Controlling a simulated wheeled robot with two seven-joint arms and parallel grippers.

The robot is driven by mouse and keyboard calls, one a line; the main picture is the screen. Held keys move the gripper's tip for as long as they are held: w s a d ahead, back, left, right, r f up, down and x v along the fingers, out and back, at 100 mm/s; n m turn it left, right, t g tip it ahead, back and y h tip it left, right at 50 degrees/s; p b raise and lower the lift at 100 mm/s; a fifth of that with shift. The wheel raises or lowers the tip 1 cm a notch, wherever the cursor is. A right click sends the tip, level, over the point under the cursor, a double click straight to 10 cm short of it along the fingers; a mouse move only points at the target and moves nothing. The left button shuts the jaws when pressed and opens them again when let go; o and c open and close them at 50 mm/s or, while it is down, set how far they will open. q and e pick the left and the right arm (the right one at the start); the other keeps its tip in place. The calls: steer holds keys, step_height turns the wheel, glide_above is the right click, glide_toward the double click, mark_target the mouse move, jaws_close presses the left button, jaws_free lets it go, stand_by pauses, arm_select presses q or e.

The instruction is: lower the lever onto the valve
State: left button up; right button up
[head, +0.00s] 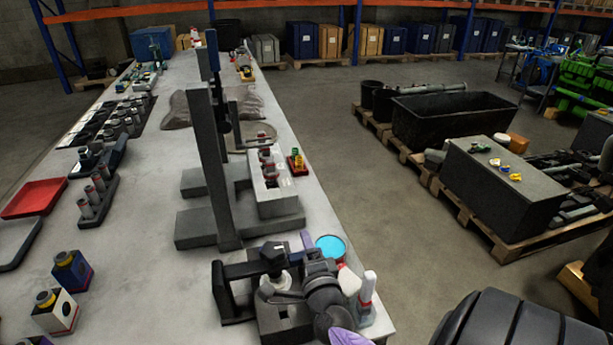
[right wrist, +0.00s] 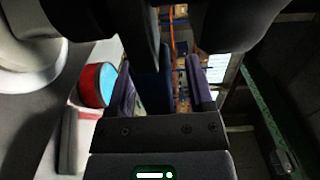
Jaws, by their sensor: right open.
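A tall grey stand (head: 222,175) rises from the bench. The lever, with a blue grip (head: 208,52), stands raised beside the top of its column. A light grey block (head: 281,203) with several valve parts (head: 268,168) sits at the stand's foot, below the lever. My right gripper (head: 326,257) is low at the near end of the bench, well in front of the stand. Its purple-padded fingers are apart in the right wrist view (right wrist: 163,92). A dark blue bar shows between them; I cannot tell whether it touches them. My left gripper is not in view.
A red cup with a bright blue top (right wrist: 97,85) is close beside my right gripper. A white bottle (head: 367,292) stands at the bench's near right edge. A red tray (head: 35,198) and dark holders (head: 97,200) line the left side.

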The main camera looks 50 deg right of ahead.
steer(key=v, duration=1)
